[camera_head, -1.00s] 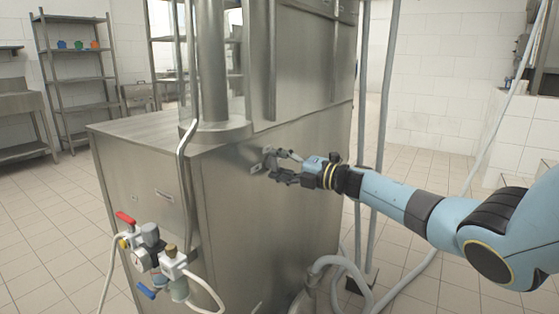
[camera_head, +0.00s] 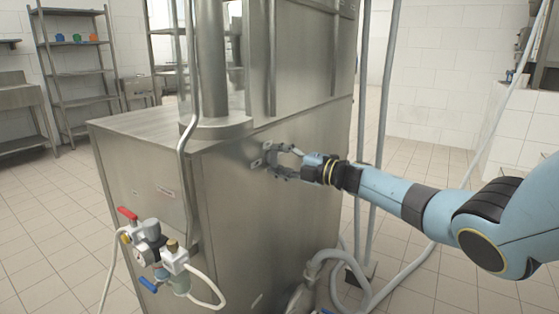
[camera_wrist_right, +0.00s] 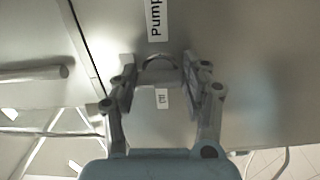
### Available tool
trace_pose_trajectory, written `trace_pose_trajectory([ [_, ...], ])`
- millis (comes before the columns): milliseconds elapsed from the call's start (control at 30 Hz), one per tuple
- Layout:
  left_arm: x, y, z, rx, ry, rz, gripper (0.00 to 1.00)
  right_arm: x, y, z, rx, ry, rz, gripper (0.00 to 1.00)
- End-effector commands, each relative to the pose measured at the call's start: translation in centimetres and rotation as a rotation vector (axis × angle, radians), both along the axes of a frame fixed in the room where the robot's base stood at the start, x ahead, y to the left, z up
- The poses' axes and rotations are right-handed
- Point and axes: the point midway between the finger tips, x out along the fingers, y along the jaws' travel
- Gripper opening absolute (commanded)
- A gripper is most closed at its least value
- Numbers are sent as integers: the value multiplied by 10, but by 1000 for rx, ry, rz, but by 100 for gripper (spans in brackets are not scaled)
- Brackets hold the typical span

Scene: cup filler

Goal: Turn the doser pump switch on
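The pump switch shows in the right wrist view as a dark, rounded knob outline (camera_wrist_right: 160,64) on the steel panel, below a label reading "Pump" (camera_wrist_right: 156,20). A small label (camera_wrist_right: 162,98) sits on its other side. My right gripper (camera_wrist_right: 158,74) is open, with one finger on each side of the switch; I cannot tell whether the fingers touch it. In the head view, my right gripper (camera_head: 264,155) is at the side panel of the steel machine (camera_head: 230,210), and the switch is too small to make out. My left gripper is not in view.
A valve assembly with a red and a blue handle (camera_head: 152,245) sticks out from the machine's front. Grey hoses (camera_head: 345,265) and vertical pipes (camera_head: 385,90) stand right of the machine, near my right arm. Shelves (camera_head: 75,75) stand far left.

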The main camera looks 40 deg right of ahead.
Motion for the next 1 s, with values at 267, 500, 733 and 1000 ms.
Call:
trace_pose_trajectory([
  [267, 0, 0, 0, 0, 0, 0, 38, 0, 0, 0, -2, 0, 1, 69],
  [500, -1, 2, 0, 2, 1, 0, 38, -6, -2, 0, -5, -1, 1, 69],
  [733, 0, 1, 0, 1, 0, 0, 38, -46, -19, -2, -7, 4, 2, 69],
  [1000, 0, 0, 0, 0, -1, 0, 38, -96, -39, -1, -6, 3, 2, 69],
])
